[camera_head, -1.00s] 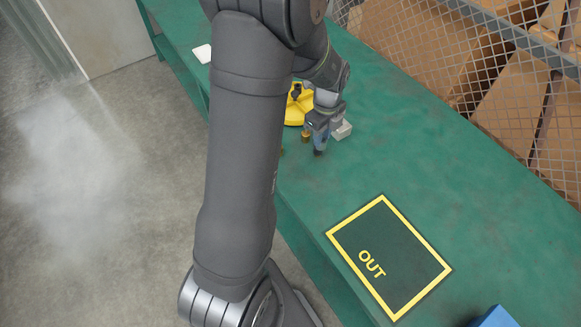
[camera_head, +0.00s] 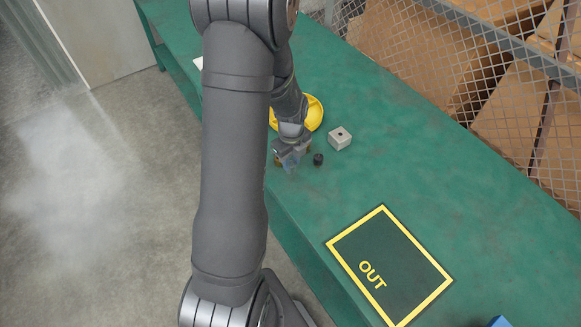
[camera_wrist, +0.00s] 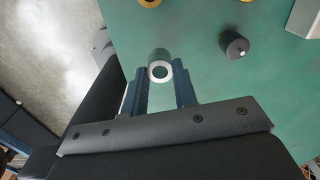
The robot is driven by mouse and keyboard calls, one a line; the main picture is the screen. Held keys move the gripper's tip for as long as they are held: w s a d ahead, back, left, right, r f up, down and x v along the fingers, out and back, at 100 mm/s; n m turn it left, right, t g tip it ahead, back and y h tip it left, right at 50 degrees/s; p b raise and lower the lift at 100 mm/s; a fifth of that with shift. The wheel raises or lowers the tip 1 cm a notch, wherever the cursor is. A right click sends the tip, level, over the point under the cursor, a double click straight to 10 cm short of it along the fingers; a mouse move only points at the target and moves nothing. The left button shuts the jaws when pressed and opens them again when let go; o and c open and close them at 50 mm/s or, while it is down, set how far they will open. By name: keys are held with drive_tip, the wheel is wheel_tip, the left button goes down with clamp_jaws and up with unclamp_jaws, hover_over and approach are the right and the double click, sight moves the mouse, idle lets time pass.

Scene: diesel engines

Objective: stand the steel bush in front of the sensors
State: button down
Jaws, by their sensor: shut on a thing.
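My gripper (camera_head: 290,164) is over the bench near its front edge, its blue fingers pointing down. In the wrist view my gripper (camera_wrist: 161,84) is shut on the steel bush (camera_wrist: 160,71), a short cylinder whose bright ring end and dark bore face the camera. The head view does not show the bush clearly, and I cannot tell whether it touches the bench. A small dark cylinder (camera_head: 318,159) stands just right of the gripper; the wrist view shows it with a pale tip (camera_wrist: 235,45). Brass-coloured parts (camera_wrist: 150,3) show at the wrist view's top edge. I cannot tell which are sensors.
A pale block with a hole (camera_head: 340,139) sits right of the gripper. A yellow round piece (camera_head: 314,112) lies behind, partly hidden by my arm. Green bench between is clear.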

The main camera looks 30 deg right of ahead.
drive_tip(key=shift+w+f, duration=0.15)
drive_tip(key=shift+f, duration=1.95)
drive_tip(key=shift+f, duration=0.1)
drive_tip(key=c, duration=1.1)
unclamp_jaws()
drive_tip(key=shift+c, duration=0.2)
wheel_tip(320, 180, up, 12)
drive_tip(key=shift+r, duration=0.15)
drive_tip(key=shift+f, duration=5.1)
